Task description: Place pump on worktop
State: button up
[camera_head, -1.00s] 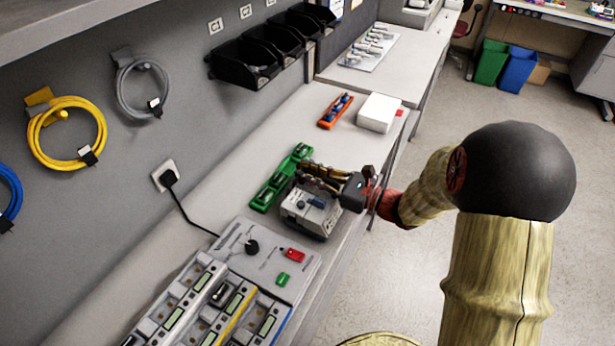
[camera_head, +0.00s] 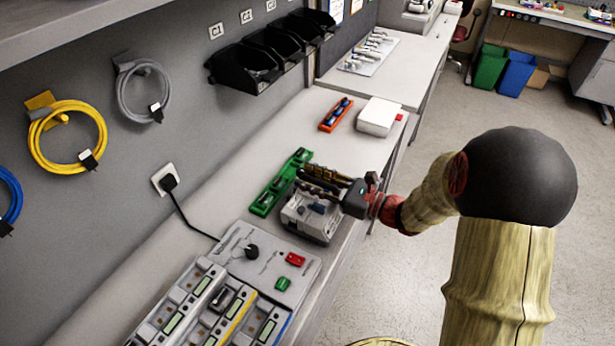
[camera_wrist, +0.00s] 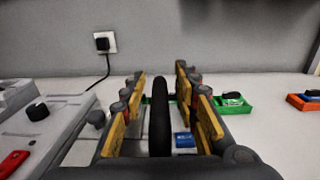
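The grey pump (camera_head: 309,222) stands on the light worktop (camera_head: 215,196), just in front of the green tray. My gripper (camera_head: 318,184) is over the pump, reaching in from the right, and covers part of its top. In the wrist view my gripper's (camera_wrist: 160,100) yellow-padded fingers stand wide apart. A dark upright bar (camera_wrist: 158,120), which looks like the pump's handle, stands between them with a gap on both sides. A small blue part (camera_wrist: 184,140) shows beside the bar. The pump's underside is hidden.
The green tray (camera_head: 264,203) lies close behind the pump. A grey panel (camera_head: 232,260) with red and green parts and a rack (camera_head: 165,322) are nearer. An orange tray (camera_head: 328,124) and white box (camera_head: 377,118) lie farther along. The worktop's front edge is close to the pump.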

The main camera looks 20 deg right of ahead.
aim_at(337, 189)
jog(key=p+v, duration=0.2)
jog(key=v, duration=0.9)
jog(key=shift+s+d+r, duration=0.1)
